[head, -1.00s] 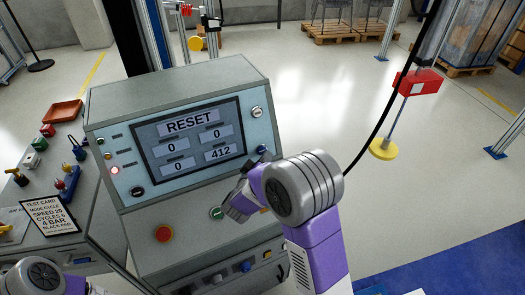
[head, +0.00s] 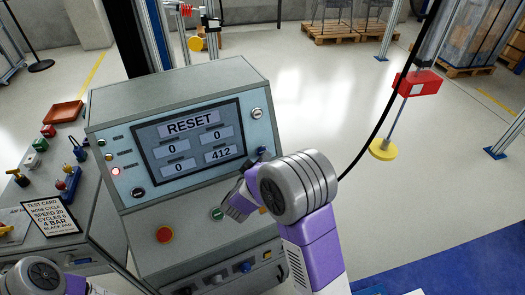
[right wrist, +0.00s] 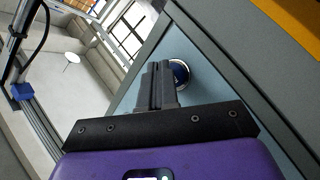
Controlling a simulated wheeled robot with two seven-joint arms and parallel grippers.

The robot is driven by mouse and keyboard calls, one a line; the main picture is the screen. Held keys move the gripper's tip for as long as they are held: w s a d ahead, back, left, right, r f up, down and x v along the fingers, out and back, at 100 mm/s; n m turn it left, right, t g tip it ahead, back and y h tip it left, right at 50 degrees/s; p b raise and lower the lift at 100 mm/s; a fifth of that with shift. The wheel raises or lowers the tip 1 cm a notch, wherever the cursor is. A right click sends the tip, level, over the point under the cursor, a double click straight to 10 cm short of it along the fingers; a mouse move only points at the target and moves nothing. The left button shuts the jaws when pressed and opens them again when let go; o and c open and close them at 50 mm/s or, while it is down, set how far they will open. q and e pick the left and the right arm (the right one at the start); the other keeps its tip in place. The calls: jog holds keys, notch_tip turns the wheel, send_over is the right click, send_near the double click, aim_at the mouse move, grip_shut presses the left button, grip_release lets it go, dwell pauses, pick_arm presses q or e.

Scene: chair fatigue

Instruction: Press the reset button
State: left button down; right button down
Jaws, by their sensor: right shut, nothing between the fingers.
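The grey control cabinet (head: 185,76) has a screen (head: 190,135) reading RESET with 0, 0, 0 and 412. A dark blue round button (head: 263,151) is at the panel's lower right, beside the screen; its label cannot be read. It also shows in the right wrist view (right wrist: 180,72) with a silver ring, partly behind my fingers. My right gripper (right wrist: 157,68) is shut and empty, its fingertips overlapping the button's left edge in that view. Contact cannot be told. In the head view the right gripper (head: 256,164) is just below the button. My left gripper is out of view.
A red button (head: 164,234) and a green button (head: 217,213) are on the lower panel. A test card (head: 50,216) and several switches are on the left bench. A black cable (head: 372,140) hangs at right.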

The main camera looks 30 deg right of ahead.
jog(key=shift+w+f, duration=0.15)
jog(key=shift+w, duration=0.3)
dwell(0.6)
dwell(0.4)
jog(key=shift+s+r+p, duration=0.25)
jog(key=shift+s+p, duration=0.35)
jog(key=shift+p, duration=0.05)
jog(key=shift+s, duration=0.2)
jog(key=s+p, duration=0.1)
jog(key=s, duration=0.1)
jog(key=s+r+p, duration=0.1)
jog(key=s, duration=0.1)
jog(key=shift+s, duration=0.4)
dwell(0.4)
